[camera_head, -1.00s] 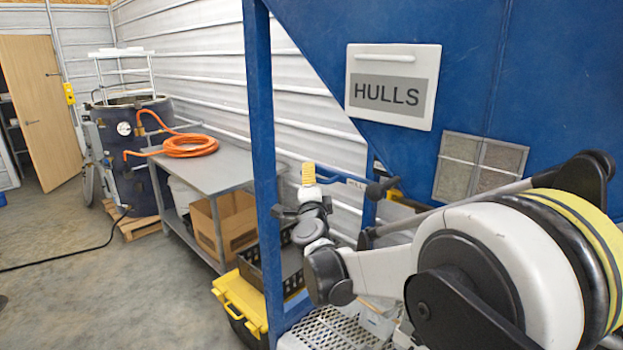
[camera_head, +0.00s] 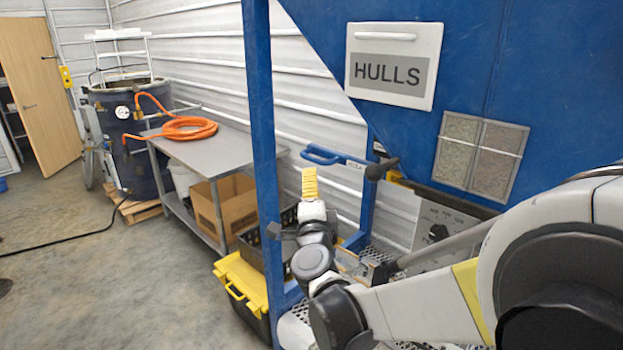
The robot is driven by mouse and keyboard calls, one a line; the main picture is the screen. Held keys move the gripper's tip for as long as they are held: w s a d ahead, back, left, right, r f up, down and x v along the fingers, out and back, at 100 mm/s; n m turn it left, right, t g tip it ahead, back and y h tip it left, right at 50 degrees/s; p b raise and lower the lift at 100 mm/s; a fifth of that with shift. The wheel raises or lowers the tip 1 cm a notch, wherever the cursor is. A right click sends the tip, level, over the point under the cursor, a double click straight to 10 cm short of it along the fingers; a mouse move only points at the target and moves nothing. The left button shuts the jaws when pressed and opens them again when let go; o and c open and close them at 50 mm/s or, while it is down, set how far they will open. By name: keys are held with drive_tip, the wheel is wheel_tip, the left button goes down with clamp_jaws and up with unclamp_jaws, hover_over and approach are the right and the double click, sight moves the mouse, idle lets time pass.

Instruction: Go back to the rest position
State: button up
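My arm reaches from the lower right toward the middle of the picture. My gripper (camera_head: 310,183), with yellow ribbed fingers pointing up, is at the arm's far end, just right of the blue frame post (camera_head: 264,160). It is small and seen edge-on, so I cannot tell whether it is open or shut. Nothing shows held in it. A blue loop handle (camera_head: 322,155) on a bar lies behind and right of the fingertips, with a visible gap in the picture. The blue hopper (camera_head: 470,60) with the HULLS sign (camera_head: 392,66) fills the upper right.
A control panel (camera_head: 440,220) is partly hidden behind my arm. A yellow-lidded bin (camera_head: 240,285) stands by the post. A metal table (camera_head: 215,152) with an orange hose (camera_head: 182,128) and cardboard box (camera_head: 232,202) stands along the wall.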

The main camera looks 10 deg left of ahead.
drive_tip(key=s+d+f+n+g+h+b, duration=0.1)
drive_tip(key=s+d+f+n+g+b, duration=0.2)
drive_tip(key=s+d+f, duration=0.4)
drive_tip(key=s+d+f+n+g+h+b, duration=0.1)
drive_tip(key=s+d+f+n+g+b, duration=0.3)
drive_tip(key=s+d+f+n, duration=0.3)
drive_tip(key=s+d+f+n+g+b, duration=0.4)
drive_tip(key=s+d+f, duration=0.5)
drive_tip(key=s, duration=0.8)
drive_tip(key=d+n+g, duration=0.1)
drive_tip(key=d, duration=0.2)
drive_tip(key=shift+s+f+h, duration=0.2)
drive_tip(key=shift+s+h, duration=0.15)
drive_tip(key=shift+h, duration=0.05)
